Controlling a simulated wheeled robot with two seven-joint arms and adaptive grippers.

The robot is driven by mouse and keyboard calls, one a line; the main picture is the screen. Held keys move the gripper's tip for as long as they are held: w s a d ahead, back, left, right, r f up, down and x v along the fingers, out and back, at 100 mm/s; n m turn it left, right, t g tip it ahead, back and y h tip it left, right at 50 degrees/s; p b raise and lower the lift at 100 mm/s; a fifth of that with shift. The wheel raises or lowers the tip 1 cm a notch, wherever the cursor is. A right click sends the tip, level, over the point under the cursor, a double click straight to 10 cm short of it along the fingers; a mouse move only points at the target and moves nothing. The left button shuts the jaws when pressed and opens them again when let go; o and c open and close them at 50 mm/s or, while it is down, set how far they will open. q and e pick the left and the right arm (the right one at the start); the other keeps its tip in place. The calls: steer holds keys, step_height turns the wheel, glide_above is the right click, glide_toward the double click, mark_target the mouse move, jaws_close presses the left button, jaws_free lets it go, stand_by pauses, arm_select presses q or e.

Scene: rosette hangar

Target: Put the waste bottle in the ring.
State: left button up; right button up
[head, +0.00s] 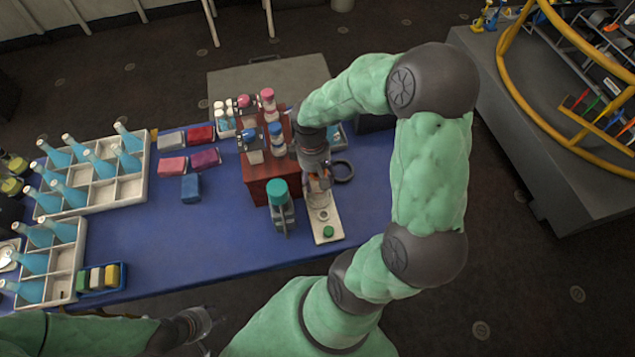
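A grey bottle with a teal cap (280,207), which looks like the waste bottle, stands upright on the blue table top, in front of the dark red block. A dark ring (343,171) lies on the table to its right, beyond a white tray. My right gripper (320,182) is over the far part of that tray, between bottle and ring; its wrist hides most of its fingers, so I cannot tell whether it holds anything. My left gripper (205,322) is off the table's front edge, low in the picture, apart from the bottle; it looks open and empty.
The white tray (328,222) holds small round parts and a green piece. A dark red block (262,182) and several capped bottles stand behind the waste bottle. White racks (130,187) of blue bottles fill the left. The blue table (190,240) is clear at front centre.

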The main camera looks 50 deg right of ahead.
mark_target(317, 176)
steer(key=shift+f+b, duration=0.45)
steer(key=shift+f, duration=1.2)
steer(key=shift+f, duration=0.15)
steer(key=o, duration=1.3)
steer(key=r+p, duration=0.1)
steer(key=r, duration=0.3)
steer(key=w+r+p, duration=0.1)
steer(key=r+p, duration=0.1)
steer(key=r, duration=0.2)
steer(key=r+p, duration=0.1)
steer(key=r, duration=0.3)
steer(key=shift+w+r, duration=0.15)
steer(key=shift+w, duration=0.1)
steer(key=shift+p, duration=0.3)
